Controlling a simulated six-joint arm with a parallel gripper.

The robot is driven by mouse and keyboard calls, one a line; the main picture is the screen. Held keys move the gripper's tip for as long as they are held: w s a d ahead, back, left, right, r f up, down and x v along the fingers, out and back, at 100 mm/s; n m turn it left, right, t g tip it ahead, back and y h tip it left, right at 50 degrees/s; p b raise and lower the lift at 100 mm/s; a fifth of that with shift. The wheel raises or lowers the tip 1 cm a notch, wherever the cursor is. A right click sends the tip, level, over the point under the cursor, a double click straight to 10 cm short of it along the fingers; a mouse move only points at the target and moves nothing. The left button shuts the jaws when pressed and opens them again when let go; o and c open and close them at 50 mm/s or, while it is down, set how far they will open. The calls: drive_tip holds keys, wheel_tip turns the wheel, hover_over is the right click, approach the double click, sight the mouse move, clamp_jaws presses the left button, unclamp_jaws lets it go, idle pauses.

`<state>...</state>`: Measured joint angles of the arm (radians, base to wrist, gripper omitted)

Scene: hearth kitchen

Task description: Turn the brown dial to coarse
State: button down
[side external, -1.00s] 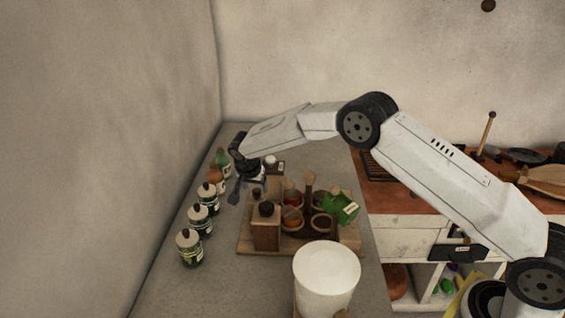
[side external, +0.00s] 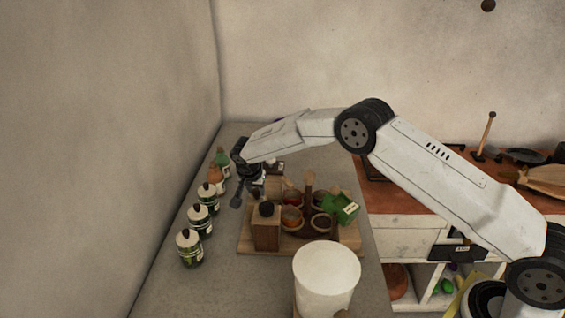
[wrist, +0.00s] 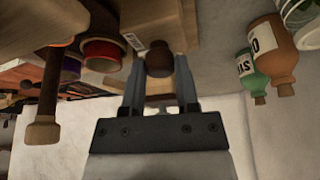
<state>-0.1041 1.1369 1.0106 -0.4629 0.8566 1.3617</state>
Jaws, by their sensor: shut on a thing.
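The brown dial (wrist: 159,60) is a rounded dark knob on a wooden box (wrist: 152,22), seen upside down in the wrist view. A small white label shows on the box's edge. No setting mark is legible.
Several bottles (side external: 198,222) line the wall left of the box. Jars (side external: 291,217), a pestle (side external: 309,184) and a green packet (side external: 342,208) crowd its right. A white container (side external: 326,275) stands in front. Bare counter (side external: 215,285) lies at front left.

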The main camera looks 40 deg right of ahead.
drive_tip(key=shift+s+d+n+t+y, duration=0.1)
drive_tip(key=shift+n+t+y, duration=0.3)
drive_tip(key=shift+n, duration=1.1)
drive_tip(key=shift+c, duration=1.8)
unclamp_jaws()
drive_tip(key=shift+r, duration=0.15)
drive_tip(key=v, duration=0.7)
drive_tip(key=shift+r, duration=0.2)
drive_tip(key=shift+s, duration=0.15)
